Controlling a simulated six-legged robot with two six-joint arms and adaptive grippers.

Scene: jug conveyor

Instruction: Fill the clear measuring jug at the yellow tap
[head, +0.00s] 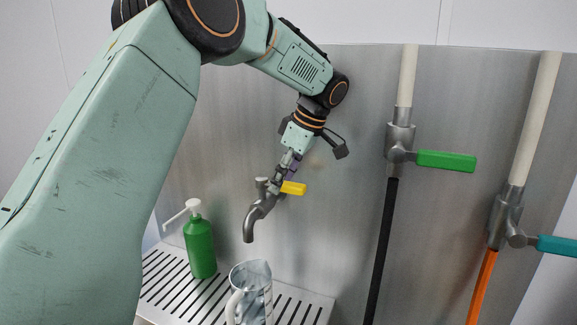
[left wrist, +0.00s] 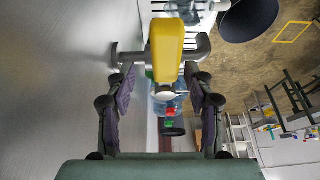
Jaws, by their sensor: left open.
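The yellow tap has a grey metal body (head: 260,208) on the steel wall, with a yellow lever (head: 294,188) pointing right. No stream shows below its spout. The clear measuring jug (head: 258,288) stands on the slotted drain tray below the spout, its bottom cut off by the picture edge. My left gripper (head: 286,173) is at the lever. In the left wrist view the yellow lever (left wrist: 166,45) lies ahead of and between the spread fingers of the gripper (left wrist: 159,82), with gaps on both sides. My right gripper is not in view.
A green pump bottle (head: 200,248) stands left of the jug on the drain tray (head: 160,280). To the right are a valve with a green lever (head: 446,160) and a black hose, and one with a teal lever (head: 557,245) and an orange hose.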

